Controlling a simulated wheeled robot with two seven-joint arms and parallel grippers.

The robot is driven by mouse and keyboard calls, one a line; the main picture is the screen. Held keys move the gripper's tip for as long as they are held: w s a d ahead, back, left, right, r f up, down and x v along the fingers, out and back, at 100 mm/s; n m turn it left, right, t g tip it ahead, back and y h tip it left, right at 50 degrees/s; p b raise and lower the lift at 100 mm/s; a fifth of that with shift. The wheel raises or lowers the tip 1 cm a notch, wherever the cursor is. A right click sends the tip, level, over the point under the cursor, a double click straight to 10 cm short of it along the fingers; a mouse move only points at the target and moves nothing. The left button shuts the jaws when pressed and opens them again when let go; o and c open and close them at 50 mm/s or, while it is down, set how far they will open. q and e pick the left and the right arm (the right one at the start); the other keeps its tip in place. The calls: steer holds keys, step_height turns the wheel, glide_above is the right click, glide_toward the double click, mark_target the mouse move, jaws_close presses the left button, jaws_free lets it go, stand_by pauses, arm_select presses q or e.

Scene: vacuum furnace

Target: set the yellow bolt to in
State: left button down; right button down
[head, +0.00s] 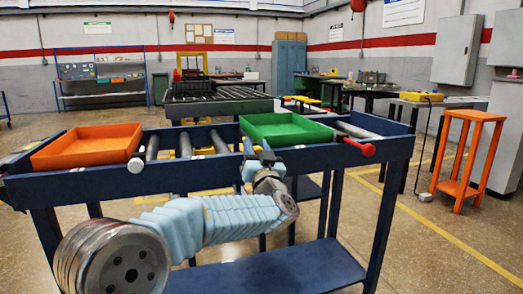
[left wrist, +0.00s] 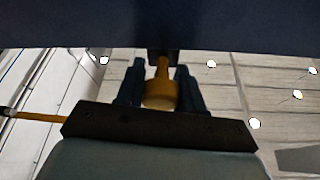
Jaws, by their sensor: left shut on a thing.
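The yellow bolt (left wrist: 160,93) shows in the left wrist view as a round yellow knob on a narrower stem that runs up to a dark bracket (left wrist: 162,56) at the blue frame. My left gripper (left wrist: 160,88) has a dark finger on each side of the knob and is shut on it. In the head view my left gripper (head: 256,150) is at the front rail of the blue roller table (head: 205,178). My right gripper is in neither view.
An orange tray (head: 88,146) and a green tray (head: 284,129) sit on the table. A white-ended rod (head: 135,165) and a red-ended rod (head: 367,150) stick out over the front rail. An orange stand (head: 468,155) is at the right, with open floor between.

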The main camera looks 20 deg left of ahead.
arm_select(q)
steer(key=shift+w+a+r, duration=0.1)
steer(key=shift+r, duration=0.05)
steer(key=c, duration=1.2)
jaws_free()
steer(key=o, duration=0.5)
steer(key=shift+w, duration=0.1)
steer(key=shift+c, duration=0.2)
steer(key=b+v, duration=0.2)
steer(key=v, duration=1.2)
steer(key=shift+w, duration=0.15)
